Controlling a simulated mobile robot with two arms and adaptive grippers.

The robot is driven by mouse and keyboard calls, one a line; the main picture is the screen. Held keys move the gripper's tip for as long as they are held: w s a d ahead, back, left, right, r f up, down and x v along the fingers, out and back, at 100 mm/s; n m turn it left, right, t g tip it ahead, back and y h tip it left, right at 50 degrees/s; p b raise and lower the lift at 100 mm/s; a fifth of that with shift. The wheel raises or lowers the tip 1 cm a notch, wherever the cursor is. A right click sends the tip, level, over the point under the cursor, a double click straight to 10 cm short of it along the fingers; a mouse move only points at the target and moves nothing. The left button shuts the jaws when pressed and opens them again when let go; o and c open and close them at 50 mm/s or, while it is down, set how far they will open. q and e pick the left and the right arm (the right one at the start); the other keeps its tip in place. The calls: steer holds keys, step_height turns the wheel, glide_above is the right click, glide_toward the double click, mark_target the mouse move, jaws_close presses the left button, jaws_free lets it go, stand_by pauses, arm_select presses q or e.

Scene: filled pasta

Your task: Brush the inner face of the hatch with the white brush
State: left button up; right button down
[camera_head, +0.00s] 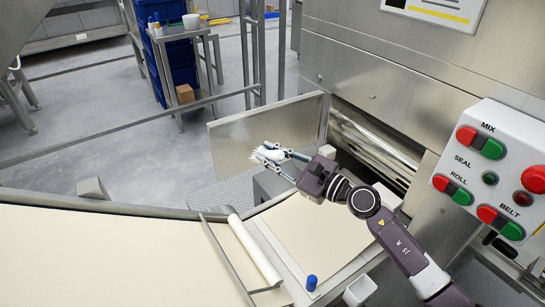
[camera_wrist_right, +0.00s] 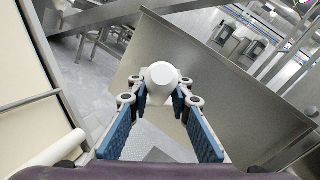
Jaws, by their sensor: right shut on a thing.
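The hatch (camera_head: 243,135) is a flat steel panel standing open beside the machine, its face turned toward me in the head view. It fills the right and middle of the right wrist view (camera_wrist_right: 220,75). My right gripper (camera_head: 270,154) is shut on the white brush (camera_head: 262,156), in front of the lower middle of the hatch. In the right wrist view the brush's rounded white end (camera_wrist_right: 161,75) sits between the blue finger pads. I cannot tell whether the bristles touch the hatch. My left gripper is not in view.
A control panel (camera_head: 492,170) with red and green buttons is on the machine at right. Below lie a pale dough sheet (camera_head: 310,235), a white roller (camera_head: 254,250) and a small blue object (camera_head: 311,282). Rollers (camera_head: 375,145) show in the opening beside the hatch.

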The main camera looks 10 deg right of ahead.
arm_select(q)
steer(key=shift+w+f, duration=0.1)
arm_select(e)
steer(key=shift+w+a, duration=0.1)
steer(key=shift+w, duration=0.25)
stand_by(0.5)
